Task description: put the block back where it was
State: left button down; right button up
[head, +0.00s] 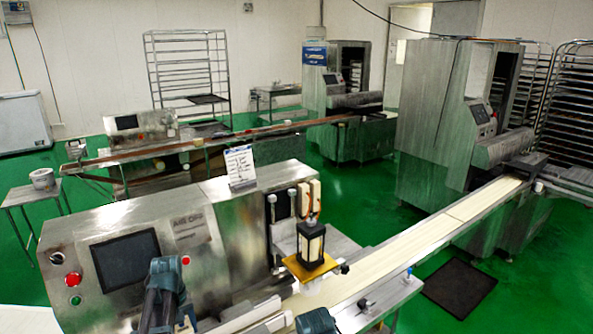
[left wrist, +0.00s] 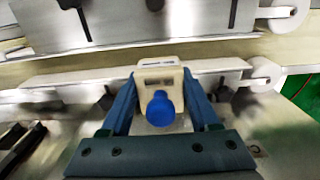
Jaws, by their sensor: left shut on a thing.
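In the left wrist view my left gripper (left wrist: 160,80) has its blue fingers closed on the two sides of a cream-white block (left wrist: 172,78). The block has a round blue knob (left wrist: 160,108) on the side facing the camera. It is held in front of a metal rail with a white roller; I cannot tell whether it touches anything below. In the head view I cannot make out the held block or the left fingertips. Bluish parts of my arms show at the bottom edge. My right gripper's fingers do not show.
The near steel machine (head: 230,210) has a dark screen (head: 126,261) and red and green buttons. A black lantern-like part (head: 310,243) stands on a yellow plate (head: 309,269) beside the cream conveyor belt (head: 410,240). A black mat (head: 459,288) lies on the green floor.

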pick_arm(q)
notch_tip(320, 180, up, 2)
jog(key=shift+r+p, duration=0.1)
jog(key=shift+p, duration=0.5)
jog(key=shift+r+p, duration=0.4)
notch_tip(320, 180, down, 8)
jog(key=b, duration=0.7)
jog(key=shift+r, duration=0.25)
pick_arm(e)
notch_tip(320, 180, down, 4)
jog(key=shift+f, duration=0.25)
